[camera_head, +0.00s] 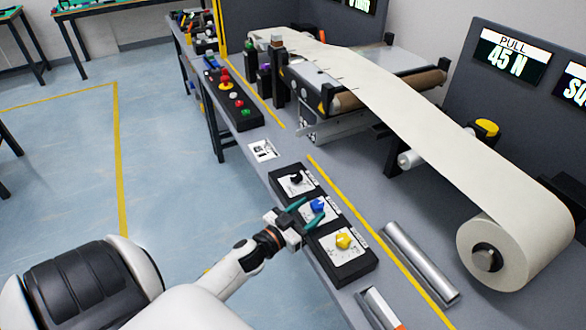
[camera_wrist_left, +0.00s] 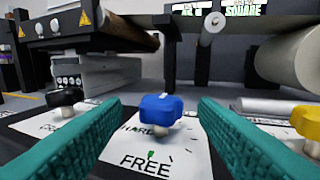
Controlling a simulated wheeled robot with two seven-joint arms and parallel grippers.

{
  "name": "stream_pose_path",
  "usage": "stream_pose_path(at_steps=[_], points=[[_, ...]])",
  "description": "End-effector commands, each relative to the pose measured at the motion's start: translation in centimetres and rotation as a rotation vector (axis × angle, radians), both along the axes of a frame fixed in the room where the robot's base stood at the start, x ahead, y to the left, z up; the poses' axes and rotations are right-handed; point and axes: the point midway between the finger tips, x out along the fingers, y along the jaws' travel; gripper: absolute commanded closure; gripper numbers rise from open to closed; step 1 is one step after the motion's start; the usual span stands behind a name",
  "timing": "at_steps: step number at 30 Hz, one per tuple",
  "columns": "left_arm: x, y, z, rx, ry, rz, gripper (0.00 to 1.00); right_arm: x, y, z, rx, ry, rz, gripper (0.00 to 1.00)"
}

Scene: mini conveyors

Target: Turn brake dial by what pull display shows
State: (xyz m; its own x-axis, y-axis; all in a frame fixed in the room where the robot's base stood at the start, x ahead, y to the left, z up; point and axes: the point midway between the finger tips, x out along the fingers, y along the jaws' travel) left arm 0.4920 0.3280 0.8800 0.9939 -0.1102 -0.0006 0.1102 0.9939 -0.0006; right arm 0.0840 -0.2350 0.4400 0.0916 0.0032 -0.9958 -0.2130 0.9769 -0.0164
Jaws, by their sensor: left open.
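The pull display (camera_head: 511,55) at the upper right reads "PULL 45 N". A blue dial (camera_head: 317,206) sits on the middle plate of a black control box (camera_head: 330,275) on the table. In the left wrist view the blue dial (camera_wrist_left: 160,109) is centred, with "FREE" printed in front of it and a partly hidden "HARD" to its left. My left gripper (camera_head: 306,213) is open, its teal fingers either side of the blue dial in view; contact cannot be told. My right gripper is not in view.
A black dial (camera_head: 296,179) and a yellow dial (camera_head: 343,241) flank the blue one. A paper roll (camera_head: 489,256) feeds a web across the machine. A metal bar (camera_head: 420,262) lies beside the box. A panel with a red button (camera_head: 225,78) stands farther back.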

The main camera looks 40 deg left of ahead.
Motion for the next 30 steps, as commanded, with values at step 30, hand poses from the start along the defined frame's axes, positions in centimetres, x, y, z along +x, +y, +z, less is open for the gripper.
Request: stream_pose_path(at_steps=[30], points=[[-6.3, 0.7, 0.1, 0.001, -0.001, 0.000, 0.46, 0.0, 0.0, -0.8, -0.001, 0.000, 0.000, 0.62]])
